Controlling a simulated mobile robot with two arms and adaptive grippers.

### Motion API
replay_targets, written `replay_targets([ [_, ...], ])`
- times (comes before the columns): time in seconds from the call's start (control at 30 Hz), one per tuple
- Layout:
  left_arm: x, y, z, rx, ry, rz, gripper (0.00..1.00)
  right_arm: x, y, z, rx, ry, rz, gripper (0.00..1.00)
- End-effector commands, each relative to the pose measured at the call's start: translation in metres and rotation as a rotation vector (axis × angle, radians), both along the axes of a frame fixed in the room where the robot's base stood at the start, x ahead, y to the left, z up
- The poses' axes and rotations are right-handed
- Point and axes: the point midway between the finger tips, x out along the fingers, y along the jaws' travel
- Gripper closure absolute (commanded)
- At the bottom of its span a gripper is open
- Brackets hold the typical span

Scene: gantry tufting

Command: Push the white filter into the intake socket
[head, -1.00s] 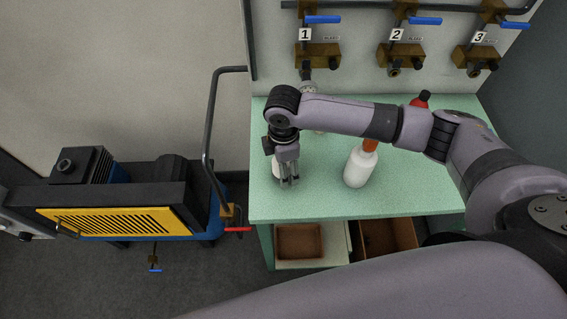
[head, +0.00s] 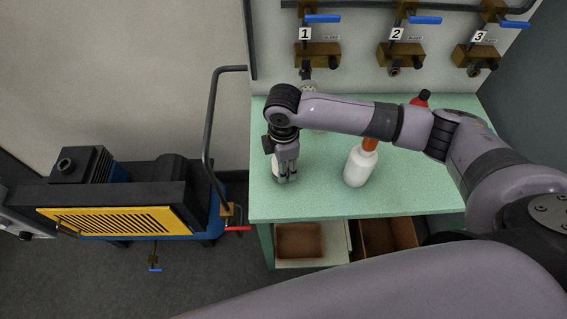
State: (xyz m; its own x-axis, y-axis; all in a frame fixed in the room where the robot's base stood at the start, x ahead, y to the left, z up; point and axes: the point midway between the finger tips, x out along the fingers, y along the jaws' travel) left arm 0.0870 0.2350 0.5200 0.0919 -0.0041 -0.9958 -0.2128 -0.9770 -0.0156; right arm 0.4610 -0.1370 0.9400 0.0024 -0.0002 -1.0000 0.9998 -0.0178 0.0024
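My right gripper (head: 287,178) points down over the left part of the green bench. A small white object (head: 276,169) shows at its fingers, mostly hidden by them; I cannot tell whether it is the white filter, or whether the fingers are shut on it or only beside it. I cannot make out an intake socket for certain. A blue and black machine with a yellow slotted panel (head: 110,220) stands left of the bench. My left gripper is not in view.
The green bench (head: 320,200) carries a white bottle with an orange top (head: 357,169) right of the gripper, and a red bottle (head: 420,99) behind my arm. Numbered brass valves (head: 318,55) line the wall. A dark bent pipe (head: 209,130) rises between machine and bench.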

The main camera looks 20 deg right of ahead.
Motion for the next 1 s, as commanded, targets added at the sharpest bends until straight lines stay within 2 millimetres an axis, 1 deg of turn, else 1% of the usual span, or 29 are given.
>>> replay_targets([
  [0.03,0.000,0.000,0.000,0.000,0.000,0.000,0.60,-0.001,0.000,-0.001,-0.001,0.004,0.001,0.63],
  [0.07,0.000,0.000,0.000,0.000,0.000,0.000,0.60,-0.001,0.000,-0.001,-0.001,0.004,0.001,0.65],
  [0.4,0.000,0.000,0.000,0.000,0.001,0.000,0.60,-0.002,0.000,-0.002,-0.001,0.006,0.001,0.87],
  [0.5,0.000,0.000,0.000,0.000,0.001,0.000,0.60,-0.002,0.000,-0.002,-0.001,0.006,0.001,0.93],
  [0.67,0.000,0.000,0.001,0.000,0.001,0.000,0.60,-0.002,0.000,-0.001,-0.001,0.007,0.001,0.93],
  [1.0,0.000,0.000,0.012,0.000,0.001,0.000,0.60,-0.002,0.000,0.008,-0.001,0.005,0.001,0.93],
])
